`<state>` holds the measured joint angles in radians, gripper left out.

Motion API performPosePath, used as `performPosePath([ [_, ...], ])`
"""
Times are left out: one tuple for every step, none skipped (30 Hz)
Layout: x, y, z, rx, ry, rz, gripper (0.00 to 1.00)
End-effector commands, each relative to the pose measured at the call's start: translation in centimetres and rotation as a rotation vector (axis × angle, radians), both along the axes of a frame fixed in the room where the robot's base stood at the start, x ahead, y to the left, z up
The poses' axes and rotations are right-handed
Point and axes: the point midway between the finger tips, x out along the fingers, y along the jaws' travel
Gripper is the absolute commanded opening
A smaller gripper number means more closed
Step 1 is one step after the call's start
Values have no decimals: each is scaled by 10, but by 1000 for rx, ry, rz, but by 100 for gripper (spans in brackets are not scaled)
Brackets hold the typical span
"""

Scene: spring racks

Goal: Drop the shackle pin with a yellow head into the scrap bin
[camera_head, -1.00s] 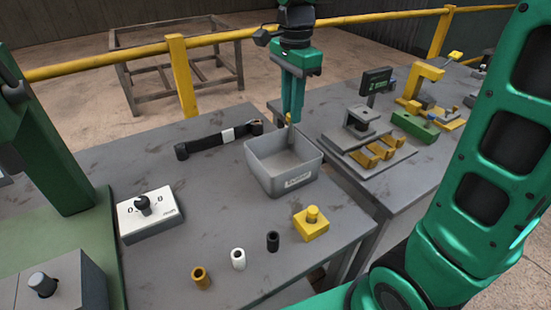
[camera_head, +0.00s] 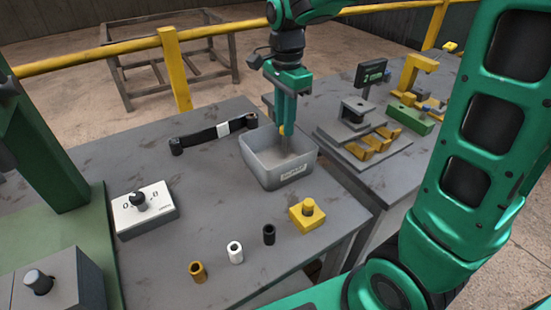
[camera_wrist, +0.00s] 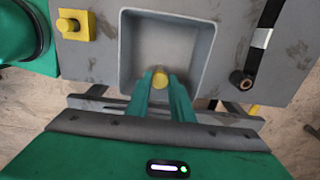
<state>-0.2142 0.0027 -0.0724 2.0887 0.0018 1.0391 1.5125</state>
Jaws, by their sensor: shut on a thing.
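My gripper (camera_head: 284,128) is shut on the shackle pin, whose yellow head (camera_head: 281,129) shows between the fingertips. The pin's grey shank hangs down over the scrap bin. In the wrist view the yellow head (camera_wrist: 160,79) sits between the two green fingers, at the near edge of the bin's opening. The scrap bin (camera_head: 283,178) is a grey open box with a label on its front, standing on the grey table. Its floor looks empty in the wrist view, where its rim (camera_wrist: 126,50) shows. Whether the pin's lower end is below the rim is hard to tell.
A black link with a white band (camera_head: 215,133) lies left of the bin. A yellow block with a knob (camera_head: 307,214) and black, white and orange bushings stand in front. A white dial box (camera_head: 146,210) is at left. A second table with fixtures stands at right.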

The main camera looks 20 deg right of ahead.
Motion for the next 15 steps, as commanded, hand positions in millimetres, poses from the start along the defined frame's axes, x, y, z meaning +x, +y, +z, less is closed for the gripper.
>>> performPosePath([
  [0,0,0,0,-1,0,26],
  [0,0,0,0,-1,0,33],
  [0,0,0,0,-1,0,42],
  [0,0,0,0,0,0,43],
  [0,0,0,0,0,0,43],
  [0,0,0,0,0,0,43],
  [0,0,0,0,0,0,43],
  [0,0,0,0,0,0,43],
  [0,0,0,0,0,0,43],
  [0,0,0,0,0,0,43],
  [0,0,0,0,0,0,43],
  [0,0,1,0,0,0,43],
  [0,0,2,0,0,0,43],
  [0,0,3,0,-1,0,43],
  [1,0,6,0,-2,0,43],
])
